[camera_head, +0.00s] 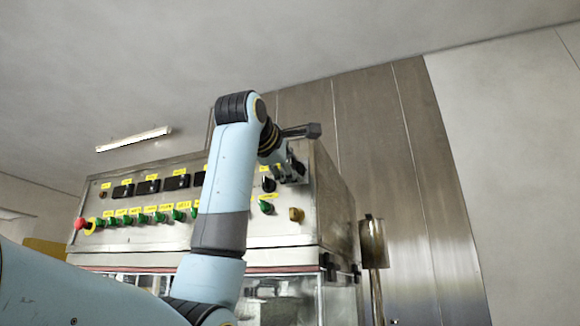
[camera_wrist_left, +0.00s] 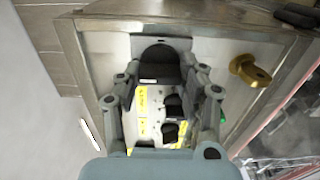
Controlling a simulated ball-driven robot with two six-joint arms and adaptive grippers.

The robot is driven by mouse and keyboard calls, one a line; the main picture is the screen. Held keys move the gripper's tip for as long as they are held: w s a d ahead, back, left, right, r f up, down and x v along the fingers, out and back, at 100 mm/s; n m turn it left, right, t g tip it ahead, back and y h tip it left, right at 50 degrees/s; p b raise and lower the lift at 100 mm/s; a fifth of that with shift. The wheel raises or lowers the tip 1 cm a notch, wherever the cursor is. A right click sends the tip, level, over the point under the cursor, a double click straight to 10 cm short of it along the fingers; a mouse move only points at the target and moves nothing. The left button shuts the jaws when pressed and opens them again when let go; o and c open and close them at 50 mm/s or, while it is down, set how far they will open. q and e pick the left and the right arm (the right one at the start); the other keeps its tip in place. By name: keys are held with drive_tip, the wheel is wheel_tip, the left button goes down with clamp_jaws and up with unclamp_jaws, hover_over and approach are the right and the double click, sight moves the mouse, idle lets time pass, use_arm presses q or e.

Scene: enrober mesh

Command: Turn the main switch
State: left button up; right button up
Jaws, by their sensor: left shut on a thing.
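The main switch shows in the left wrist view as a large black knob (camera_wrist_left: 160,54) on the steel panel, with a rounded end visible. My left gripper (camera_wrist_left: 163,78) has a finger on each side of it and is shut on it. The fingers hide part of its sides, so its exact turn angle is hard to tell. In the head view my left gripper (camera_head: 291,170) is at the upper right of the control panel (camera_head: 160,240), and the switch is mostly hidden behind it. My right gripper is in neither view.
A brass knob (camera_head: 296,214) sits below the gripper on the panel; it also shows in the left wrist view (camera_wrist_left: 250,71). Black knobs (camera_wrist_left: 171,132), green switches (camera_head: 180,215) and a red button (camera_head: 80,223) are also on the panel. A metal post (camera_head: 373,245) stands at right.

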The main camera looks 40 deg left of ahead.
use_arm(q)
drive_tip(key=o, duration=1.2)
drive_tip(key=shift+a, duration=0.1)
drive_tip(key=shift+c, duration=0.2)
drive_tip(key=shift+s, duration=0.1)
drive_tip(key=v, duration=1.2)
drive_tip(key=shift+f, duration=0.1)
